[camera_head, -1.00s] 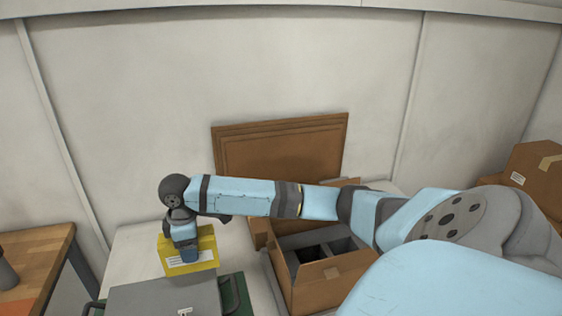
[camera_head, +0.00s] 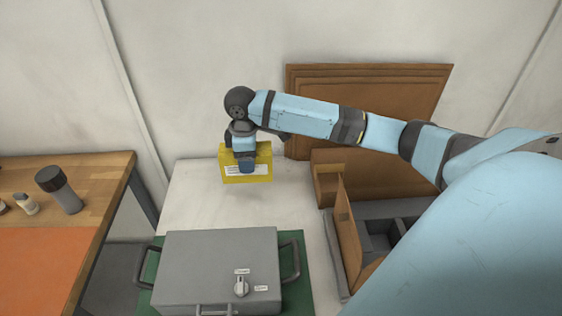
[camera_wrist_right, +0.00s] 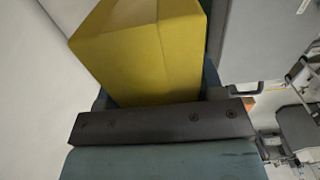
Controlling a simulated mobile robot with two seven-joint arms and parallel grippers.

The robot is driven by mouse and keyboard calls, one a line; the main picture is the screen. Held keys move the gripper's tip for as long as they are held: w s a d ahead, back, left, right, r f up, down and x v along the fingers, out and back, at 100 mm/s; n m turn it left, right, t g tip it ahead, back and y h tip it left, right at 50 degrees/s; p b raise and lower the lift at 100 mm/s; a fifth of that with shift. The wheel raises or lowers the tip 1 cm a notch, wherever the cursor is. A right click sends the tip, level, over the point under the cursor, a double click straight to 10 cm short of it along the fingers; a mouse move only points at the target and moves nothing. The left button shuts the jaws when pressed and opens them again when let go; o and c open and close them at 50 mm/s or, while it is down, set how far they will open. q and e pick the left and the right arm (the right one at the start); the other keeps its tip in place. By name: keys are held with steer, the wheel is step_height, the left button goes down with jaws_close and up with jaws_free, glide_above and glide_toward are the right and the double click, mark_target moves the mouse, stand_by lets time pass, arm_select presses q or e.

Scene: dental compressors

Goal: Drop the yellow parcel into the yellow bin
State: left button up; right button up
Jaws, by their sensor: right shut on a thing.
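The yellow parcel (camera_head: 262,152) is a box with a white label, held over the white table behind the grey case. My right gripper (camera_head: 246,165) is shut on the yellow parcel, and the arm reaches in from the right. In the right wrist view the parcel (camera_wrist_right: 140,50) fills the space in front of the gripper palm; the fingers are mostly hidden. No yellow bin shows in these frames. My left gripper is not in view.
A grey case (camera_head: 205,262) with handles sits on a green mat (camera_head: 298,262). Flat brown boards (camera_head: 370,90) lean on the wall. A wooden table (camera_head: 105,180) with bottles stands left. White tabletop (camera_head: 190,205) is bare around the parcel.

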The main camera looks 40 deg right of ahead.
step_height(320, 180, down, 20)
steer(key=shift+r+p, duration=0.2)
steer(key=shift+p, duration=0.35)
steer(key=shift+f, duration=0.1)
steer(key=o, duration=1.1)
